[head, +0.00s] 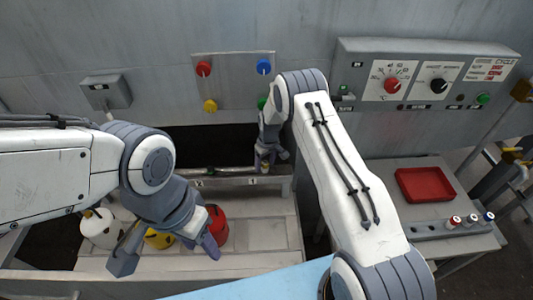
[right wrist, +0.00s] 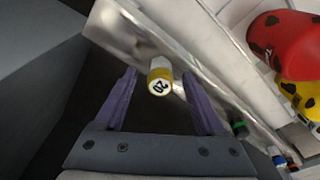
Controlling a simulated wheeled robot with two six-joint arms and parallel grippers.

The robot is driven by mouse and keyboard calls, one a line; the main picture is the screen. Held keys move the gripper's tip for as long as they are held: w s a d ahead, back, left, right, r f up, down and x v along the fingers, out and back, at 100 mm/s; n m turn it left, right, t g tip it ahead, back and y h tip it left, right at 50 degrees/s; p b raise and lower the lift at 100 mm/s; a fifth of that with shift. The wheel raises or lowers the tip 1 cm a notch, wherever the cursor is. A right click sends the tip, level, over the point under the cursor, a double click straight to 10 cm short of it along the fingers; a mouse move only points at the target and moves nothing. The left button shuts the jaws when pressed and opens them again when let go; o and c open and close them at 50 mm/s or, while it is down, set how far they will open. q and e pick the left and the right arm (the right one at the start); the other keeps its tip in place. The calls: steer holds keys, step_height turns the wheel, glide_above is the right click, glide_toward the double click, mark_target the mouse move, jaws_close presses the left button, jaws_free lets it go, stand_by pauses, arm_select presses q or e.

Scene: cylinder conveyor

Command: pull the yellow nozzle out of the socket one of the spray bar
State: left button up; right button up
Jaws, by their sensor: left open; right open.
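The yellow nozzle (right wrist: 160,74) shows in the right wrist view, with a white end marked 20. It sits at the metal spray bar (head: 225,170), which runs along the back of the work area in the head view. My right gripper (head: 266,163) is at the bar near the label 1. Its two fingers are open, one on each side of the nozzle, with a gap visible. The socket behind the nozzle is hidden. My left gripper (head: 168,257) is open above the cylinders at the front left, away from the bar.
A white cylinder (head: 101,228), a yellow cylinder (head: 158,239) and a red cylinder (head: 217,225) stand under my left arm. A green nozzle (right wrist: 238,127) is further along in the right wrist view. A red tray (head: 424,185) lies on the right table. A control panel (head: 425,75) is on the wall.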

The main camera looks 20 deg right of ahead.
steer(key=shift+w+a+f, duration=0.1)
steer(key=shift+f, duration=0.75)
steer(key=shift+c, duration=0.4)
jaws_close()
stand_by(0.8)
